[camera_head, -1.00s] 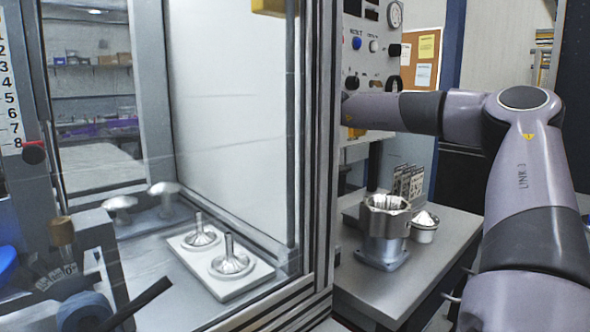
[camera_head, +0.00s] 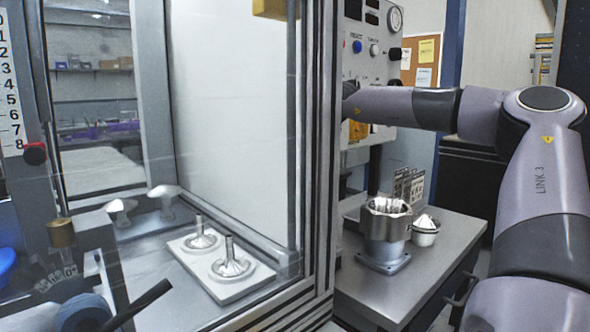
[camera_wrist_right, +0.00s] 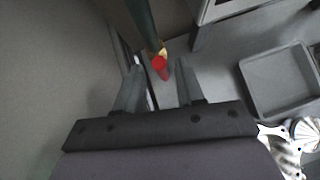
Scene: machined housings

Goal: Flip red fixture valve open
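A red valve handle (camera_wrist_right: 160,66) with a brass-coloured part at its base shows in the right wrist view, at the end of a dark green pipe-like piece (camera_wrist_right: 142,22). My right gripper (camera_wrist_right: 158,72) is open, with one finger on each side of the red handle near the fingertips. I cannot tell whether either finger touches it. In the head view my right arm reaches left behind the enclosure's frame, so its gripper and the valve are hidden there. My left gripper is not in view.
A glazed enclosure frame (camera_head: 322,180) stands beside my right arm. A control panel (camera_head: 372,75) is behind the forearm. A metal housing (camera_head: 385,237) and a small cup (camera_head: 425,238) stand on the side bench (camera_head: 445,232). A grey tray (camera_wrist_right: 272,85) lies right of the gripper.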

